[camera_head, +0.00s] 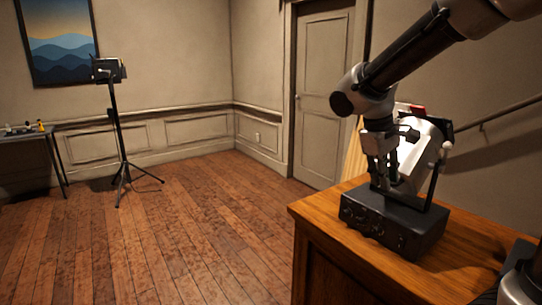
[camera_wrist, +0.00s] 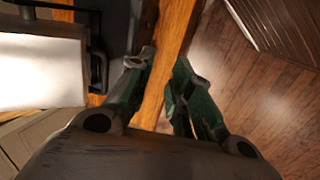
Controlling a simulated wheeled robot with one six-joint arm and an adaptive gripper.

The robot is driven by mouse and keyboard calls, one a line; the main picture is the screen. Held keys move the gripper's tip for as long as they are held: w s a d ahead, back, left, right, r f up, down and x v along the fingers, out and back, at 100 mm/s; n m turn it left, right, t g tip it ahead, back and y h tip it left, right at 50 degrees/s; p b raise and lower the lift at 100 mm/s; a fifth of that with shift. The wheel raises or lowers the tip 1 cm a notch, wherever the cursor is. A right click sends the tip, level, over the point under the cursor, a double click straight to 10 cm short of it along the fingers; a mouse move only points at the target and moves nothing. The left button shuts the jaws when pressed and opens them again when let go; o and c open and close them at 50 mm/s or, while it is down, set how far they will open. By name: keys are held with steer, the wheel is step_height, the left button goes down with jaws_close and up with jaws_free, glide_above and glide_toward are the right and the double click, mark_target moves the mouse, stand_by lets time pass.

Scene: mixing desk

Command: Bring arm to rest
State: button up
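My gripper (camera_head: 381,178) hangs fingers down at the desk's left part, in front of the white-and-black device in the head view. In the wrist view its two dark green fingers (camera_wrist: 163,65) stand apart, with nothing held between them. The wooden desk's edge (camera_wrist: 180,30) and floor show behind the gap. My arm is raised and bent, reaching in from the upper right of the head view. Whether the fingertips touch the device is unclear.
The device has a black base with knobs (camera_head: 385,228) and a white body (camera_head: 413,158) in a black frame. It stands on the wooden desk (camera_head: 330,231). A tripod lamp (camera_head: 118,135) and a side table (camera_head: 28,135) stand far left. The floor (camera_head: 170,230) between is clear.

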steer(key=s+d+r+m+t+y, duration=0.1)
steer(key=s+d+m, duration=0.2)
steer(key=s, duration=0.6)
steer(key=s+d+r+m+t+y, duration=0.1)
steer(key=s+d+m+y, duration=0.1)
steer(key=s, duration=0.8)
steer(key=shift+s+d+r+m+t+y, duration=0.25)
steer(key=shift+d+m+t, duration=0.2)
steer(key=shift+d, duration=0.25)
steer(key=shift+o, duration=0.4)
